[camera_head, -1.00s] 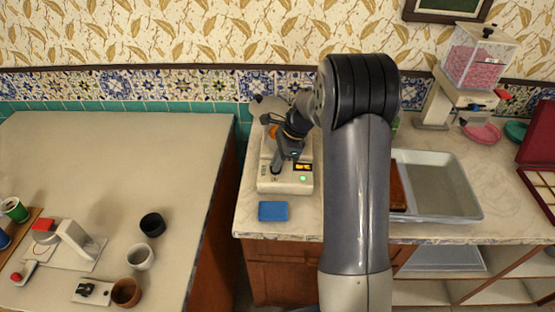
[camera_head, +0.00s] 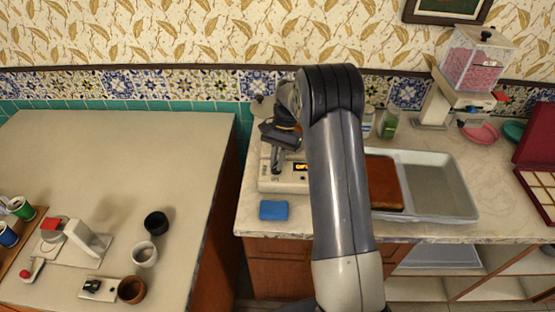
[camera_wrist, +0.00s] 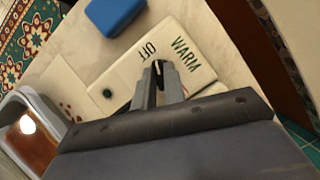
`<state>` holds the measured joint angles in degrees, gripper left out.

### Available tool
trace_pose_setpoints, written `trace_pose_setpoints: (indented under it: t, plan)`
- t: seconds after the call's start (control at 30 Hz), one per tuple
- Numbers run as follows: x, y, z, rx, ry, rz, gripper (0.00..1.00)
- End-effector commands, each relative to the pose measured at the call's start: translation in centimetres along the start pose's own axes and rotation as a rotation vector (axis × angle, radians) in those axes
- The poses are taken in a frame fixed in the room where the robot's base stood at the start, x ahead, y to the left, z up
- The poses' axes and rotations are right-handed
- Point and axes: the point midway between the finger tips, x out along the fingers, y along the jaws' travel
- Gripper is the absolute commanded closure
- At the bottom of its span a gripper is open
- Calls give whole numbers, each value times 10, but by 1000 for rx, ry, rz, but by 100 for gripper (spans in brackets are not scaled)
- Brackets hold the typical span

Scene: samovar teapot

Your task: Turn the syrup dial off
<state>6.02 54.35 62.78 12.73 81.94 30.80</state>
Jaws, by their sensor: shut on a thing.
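The cream syrup machine (camera_head: 284,186) stands on the marble counter, partly hidden by my arm. In the wrist view its base panel (camera_wrist: 185,62) carries the printed words OFF and WARM. My gripper (camera_wrist: 160,68) is shut on the syrup dial, right by these words; it also shows over the machine in the head view (camera_head: 276,168). The fingers hide most of the dial, so I cannot read its exact setting. A small dark green round light or button (camera_wrist: 107,93) sits on the panel. A display (camera_head: 300,167) glows on the machine's front, partly covered by my arm.
A blue block (camera_head: 273,210) lies on the counter just in front of the machine. A grey tray (camera_head: 440,185) with a brown slab (camera_head: 384,184) is to the right, near glass jars (camera_head: 388,122). A left table (camera_head: 100,150) holds cups and a small press.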

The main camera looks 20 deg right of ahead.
Motion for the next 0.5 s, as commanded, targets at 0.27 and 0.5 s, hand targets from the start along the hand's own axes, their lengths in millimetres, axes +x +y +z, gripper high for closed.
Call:
trace_pose_setpoints:
  t: [0.27, 0.5]
  plan:
    - [-1, -2, 0, -205, 3, 84, 100]
    - [-1, -3, 0, -320, 5, 131, 100]
